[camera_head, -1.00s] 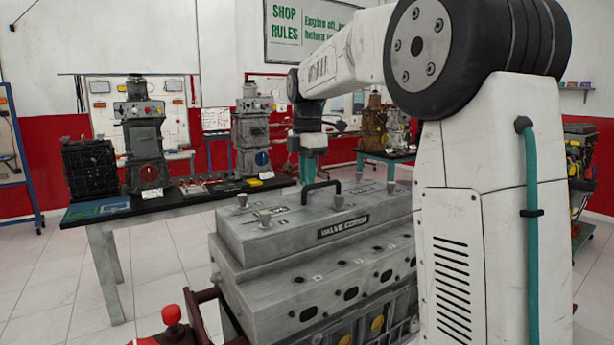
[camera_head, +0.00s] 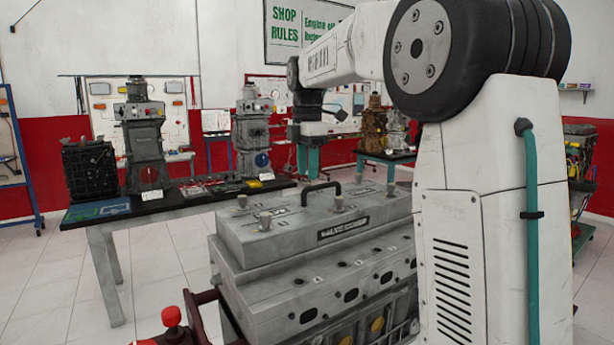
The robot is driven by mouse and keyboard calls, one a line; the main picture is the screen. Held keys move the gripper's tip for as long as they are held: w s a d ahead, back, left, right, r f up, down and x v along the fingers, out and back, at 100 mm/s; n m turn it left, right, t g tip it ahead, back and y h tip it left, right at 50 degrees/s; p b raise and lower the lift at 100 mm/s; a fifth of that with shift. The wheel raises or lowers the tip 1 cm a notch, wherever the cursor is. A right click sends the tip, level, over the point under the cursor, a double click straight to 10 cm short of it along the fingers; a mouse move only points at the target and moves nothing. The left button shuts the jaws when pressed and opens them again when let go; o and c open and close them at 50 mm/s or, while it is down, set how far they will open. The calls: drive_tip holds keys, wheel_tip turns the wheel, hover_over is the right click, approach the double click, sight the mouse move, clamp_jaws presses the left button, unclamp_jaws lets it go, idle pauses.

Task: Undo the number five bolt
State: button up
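The grey engine with its valve cover (camera_head: 300,228) stands in front of me. Several bolts stand up from the cover's top: one at the left (camera_head: 242,201), one at the front left (camera_head: 264,221), one near the middle (camera_head: 338,203) and one at the right (camera_head: 391,188). Their number marks are too small to read, so I cannot tell which is number five. My gripper (camera_head: 309,131) hangs at the end of my arm, above and apart from the far side of the cover. It is small and dark against the background, and its fingers are not clear.
A black handle (camera_head: 321,187) arches over the cover's top. A red knob (camera_head: 171,316) on a dark red frame is at the front left. Behind, a bench (camera_head: 190,201) carries engine blocks. White floor (camera_head: 160,265) is free at the left.

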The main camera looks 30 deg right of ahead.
sight(307, 184)
wheel_tip(307, 184, up, 5)
idle(0.3)
idle(0.4)
drive_tip(key=shift+s+a, duration=0.25)
drive_tip(key=shift+s, duration=0.05)
drive_tip(key=s+a+f+m, duration=0.3)
drive_tip(key=s+a+m, duration=0.1)
drive_tip(key=s, duration=0.4)
drive_tip(key=s+a+f+m, duration=0.2)
drive_tip(key=s+a+m, duration=0.25)
drive_tip(key=s, duration=0.35)
drive_tip(key=s+a+f+m, duration=0.2)
drive_tip(key=s+f+m, duration=0.2)
drive_tip(key=s+f, duration=0.3)
drive_tip(key=s+a+f+m+t, duration=0.1)
drive_tip(key=s+a+f+m, duration=0.2)
drive_tip(key=s+f, duration=0.5)
drive_tip(key=shift+s+m, duration=0.65)
drive_tip(key=shift+s, duration=0.15)
drive_tip(key=shift+s, duration=0.1)
